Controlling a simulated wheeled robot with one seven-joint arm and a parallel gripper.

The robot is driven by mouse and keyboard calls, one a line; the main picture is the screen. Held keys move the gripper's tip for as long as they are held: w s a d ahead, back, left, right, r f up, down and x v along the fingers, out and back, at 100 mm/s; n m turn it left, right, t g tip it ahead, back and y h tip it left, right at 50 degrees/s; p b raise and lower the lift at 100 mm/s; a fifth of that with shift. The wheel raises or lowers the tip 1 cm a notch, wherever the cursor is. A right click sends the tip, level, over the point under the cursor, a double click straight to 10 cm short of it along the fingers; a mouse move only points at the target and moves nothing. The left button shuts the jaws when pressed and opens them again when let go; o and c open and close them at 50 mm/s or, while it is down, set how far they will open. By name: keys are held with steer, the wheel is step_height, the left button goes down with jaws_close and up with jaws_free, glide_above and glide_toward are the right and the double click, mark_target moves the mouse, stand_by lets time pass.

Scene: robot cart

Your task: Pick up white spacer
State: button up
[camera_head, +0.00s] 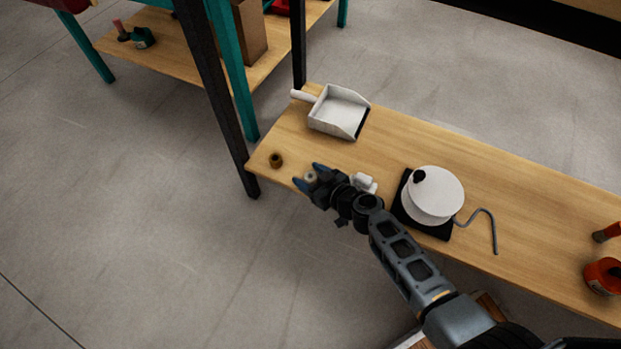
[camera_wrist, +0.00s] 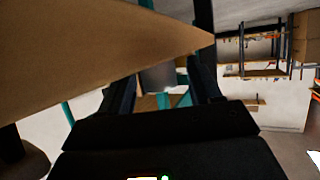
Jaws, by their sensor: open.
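A small pale, ring-like piece that looks like the white spacer (camera_head: 310,177) shows between the fingertips of my gripper (camera_head: 308,177) at the bench's left front edge.
The wooden bench (camera_head: 530,205) holds a brown ring (camera_head: 276,160) left of my gripper, a white dustpan (camera_head: 340,110) behind, and a small white object (camera_head: 364,183) beside my wrist. A white disc on a black base (camera_head: 433,195) and a red container (camera_head: 603,275) stand to the right.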

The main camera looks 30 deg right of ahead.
steer(key=c, duration=1)
steer(key=shift+c, duration=0.2)
steer(key=shift+r+p, duration=0.4)
steer(key=shift+r, duration=0.15)
step_height(320, 180, up, 4)
steer(key=shift+f+p, duration=0.15)
steer(key=shift+p, duration=1.1)
steer(key=s+d+r, duration=0.2)
steer(key=d, duration=0.1)
steer(key=s+d+r+p, duration=0.1)
steer(key=s+d+r, duration=0.1)
steer(key=s+d, duration=0.1)
steer(key=s+d+r+p, duration=0.1)
steer(key=s+d+r, duration=0.1)
steer(key=d, duration=0.1)
steer(key=shift+s+r, duration=0.15)
steer(key=shift+s, duration=0.1)
steer(key=w+a+r+m+h+p, duration=0.15)
steer(key=a+r, duration=0.25)
steer(key=r, duration=0.4)
steer(key=w+a+r+m+h+p, duration=0.1)
steer(key=a+r+h, duration=0.1)
steer(key=a+r, duration=0.5)
step_height(320, 180, up, 18)
steer(key=s+d+p, duration=0.2)
steer(key=p, duration=2.3)
steer(key=shift+f+t+p, duration=0.25)
steer(key=shift+t+p, duration=0.05)
steer(key=shift+p, duration=0.05)
